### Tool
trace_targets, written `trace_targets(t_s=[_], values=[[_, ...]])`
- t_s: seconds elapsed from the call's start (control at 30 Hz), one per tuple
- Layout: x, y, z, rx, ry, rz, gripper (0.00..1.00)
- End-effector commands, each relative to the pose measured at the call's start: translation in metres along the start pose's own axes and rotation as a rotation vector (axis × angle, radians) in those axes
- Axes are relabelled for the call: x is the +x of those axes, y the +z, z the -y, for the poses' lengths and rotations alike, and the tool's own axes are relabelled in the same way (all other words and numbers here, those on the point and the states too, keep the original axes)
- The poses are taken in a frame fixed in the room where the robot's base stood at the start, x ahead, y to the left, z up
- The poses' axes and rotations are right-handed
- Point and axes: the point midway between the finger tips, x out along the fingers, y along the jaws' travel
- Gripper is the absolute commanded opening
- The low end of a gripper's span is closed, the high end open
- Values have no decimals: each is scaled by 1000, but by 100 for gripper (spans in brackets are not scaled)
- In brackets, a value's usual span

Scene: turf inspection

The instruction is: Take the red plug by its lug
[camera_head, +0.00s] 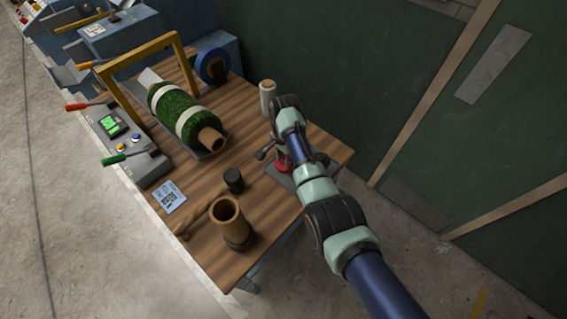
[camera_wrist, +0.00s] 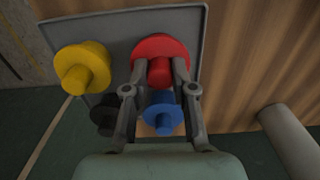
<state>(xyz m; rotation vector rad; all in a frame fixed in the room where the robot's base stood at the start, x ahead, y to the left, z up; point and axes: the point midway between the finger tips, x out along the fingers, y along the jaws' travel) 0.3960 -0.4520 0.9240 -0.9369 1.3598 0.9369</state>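The red plug (camera_wrist: 160,50) has a round flange and a short lug. It sits in the grey tray (camera_wrist: 115,28), at the upper middle of the wrist view. My gripper (camera_wrist: 160,68) has one finger on each side of the red lug. The fingers look very close to the lug, but I cannot tell whether they press on it. In the head view a bit of the red plug (camera_head: 283,161) shows beside my arm, which hides most of the tray (camera_head: 277,174).
A yellow plug (camera_wrist: 84,68), a blue plug (camera_wrist: 164,113) and a black plug (camera_wrist: 104,114) share the tray; my fingers partly cover the black one. A pale cylinder (camera_head: 267,97) stands behind. A brown cup (camera_head: 229,216) and a black cylinder (camera_head: 234,180) stand left.

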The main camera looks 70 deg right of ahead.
Motion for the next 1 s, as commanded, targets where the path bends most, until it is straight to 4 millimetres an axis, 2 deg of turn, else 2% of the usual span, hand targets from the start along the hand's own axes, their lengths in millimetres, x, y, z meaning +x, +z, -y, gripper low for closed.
trace_targets(t_s=[0.23, 0.8, 1.0], values=[[-6, 0, 0, 0, 0, 0, 0], [-72, 0, 0, 0, 0, 0, 0], [-70, 0, 0, 0, 0, 0, 0]])
